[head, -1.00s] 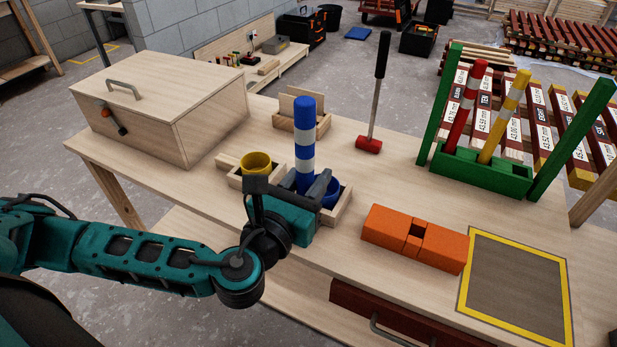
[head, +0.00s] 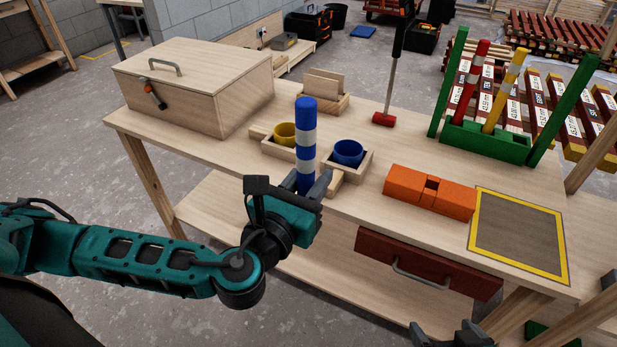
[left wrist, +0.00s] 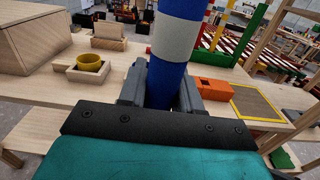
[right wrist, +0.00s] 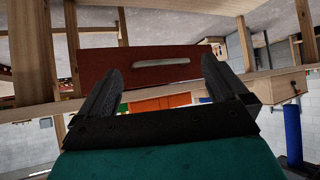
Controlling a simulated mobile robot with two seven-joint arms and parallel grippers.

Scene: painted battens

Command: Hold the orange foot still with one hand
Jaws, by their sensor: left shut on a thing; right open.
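The orange foot (head: 455,200), a block with a square slot, lies on the bench top beside the yellow-framed mat. It also shows in the left wrist view (left wrist: 212,87) and, partly hidden, in the right wrist view (right wrist: 160,102). My left gripper (head: 312,190) is shut on a blue and white banded batten (head: 305,138), held upright near the bench's front edge, left of the foot. The batten fills its jaws in the left wrist view (left wrist: 178,40). My right gripper (head: 448,337) is open and empty, low in front of the bench, below the foot.
A red drawer (head: 385,250) with a handle is under the bench top. A blue cup (head: 348,153), a yellow cup (head: 285,134), a red mallet (head: 384,120) and a green rack (head: 485,142) with two battens stand on the bench. The yellow-framed mat (head: 520,232) is empty.

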